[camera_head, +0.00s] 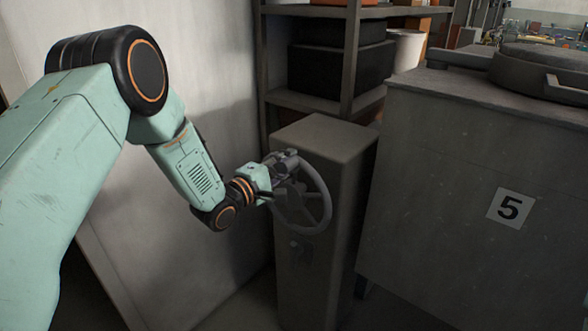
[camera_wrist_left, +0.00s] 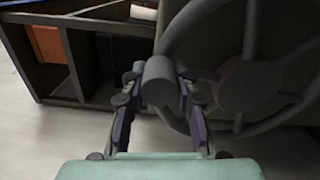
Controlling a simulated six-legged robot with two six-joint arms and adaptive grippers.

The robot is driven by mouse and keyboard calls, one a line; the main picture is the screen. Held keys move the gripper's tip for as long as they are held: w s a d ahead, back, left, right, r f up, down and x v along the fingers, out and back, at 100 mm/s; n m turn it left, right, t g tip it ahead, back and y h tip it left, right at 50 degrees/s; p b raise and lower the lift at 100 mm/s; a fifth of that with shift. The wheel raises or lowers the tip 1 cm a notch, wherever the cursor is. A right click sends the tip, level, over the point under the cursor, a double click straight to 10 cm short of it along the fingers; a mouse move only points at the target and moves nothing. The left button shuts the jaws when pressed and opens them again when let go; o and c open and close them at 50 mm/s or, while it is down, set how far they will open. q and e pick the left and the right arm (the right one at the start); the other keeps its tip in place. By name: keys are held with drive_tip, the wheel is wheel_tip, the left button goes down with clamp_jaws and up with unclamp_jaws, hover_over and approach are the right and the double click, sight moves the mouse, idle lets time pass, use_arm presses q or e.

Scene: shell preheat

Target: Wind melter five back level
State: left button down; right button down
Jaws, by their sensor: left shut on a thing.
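Melter five (camera_head: 440,190) is the large grey box at the right of the head view, marked with a white 5 plate (camera_head: 510,207). Its round lid (camera_head: 545,62) is on top and looks about level. A grey pedestal (camera_head: 322,140) stands just left of it and carries a spoked handwheel (camera_head: 326,190). The wheel also fills the upper right of the left wrist view (camera_wrist_left: 248,84). My left gripper (camera_head: 284,165) is shut on the wheel's crank knob (camera_wrist_left: 158,80), at the upper left of the rim. The fingers lie on both sides of the knob. My right gripper is not in view.
A dark shelf rack (camera_head: 350,60) with black bins (camera_head: 335,68) stands behind the pedestal. A white bucket (camera_head: 405,50) sits on it. A pale wall panel (camera_head: 200,70) is behind my left arm. Bare floor (camera_head: 245,305) shows left of the pedestal.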

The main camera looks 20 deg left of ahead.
use_arm(q)
drive_tip(key=shift+w+a+r+n, duration=0.2)
drive_tip(key=shift+w+a+n, duration=0.1)
drive_tip(key=shift+a+n, duration=0.35)
drive_tip(key=c, duration=1)
unclamp_jaws()
drive_tip(key=shift+d, duration=0.1)
drive_tip(key=shift+s+f, duration=0.1)
drive_tip(key=shift+v, duration=6)
